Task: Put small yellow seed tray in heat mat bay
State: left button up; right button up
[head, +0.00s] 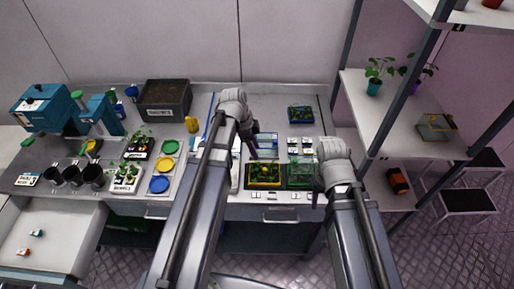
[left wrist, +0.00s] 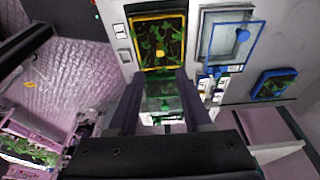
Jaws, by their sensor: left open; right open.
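A small yellow-rimmed seed tray (head: 264,187) with green seedlings sits near the front edge of the bench. It also shows at the top of the left wrist view (left wrist: 134,45). My left gripper (head: 253,153) is just behind and above it in the head view. In the left wrist view my left gripper (left wrist: 160,84) is open, with the yellow tray beyond its fingertips, apart from them. My right gripper (head: 317,199) is beside the bench front, right of the green tray, largely hidden by its arm. I cannot tell which spot is the heat mat bay.
A green tray (head: 301,187) stands right of the yellow tray. A blue tray (head: 300,121) lies farther back, also in the left wrist view (left wrist: 273,98). A clear blue-edged box (left wrist: 203,40) is beside the yellow tray. A shelf rack (head: 395,110) stands at the right.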

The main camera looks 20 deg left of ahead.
pick_arm(q)
jog(key=s+d+n+g+y, duration=0.1)
jog(key=s+d+n+y, duration=0.3)
jog(key=s+d+n, duration=0.7)
jog(key=shift+s+d+f, duration=0.35)
jog(key=shift+s+d, duration=0.9)
jog(key=shift+d, duration=0.05)
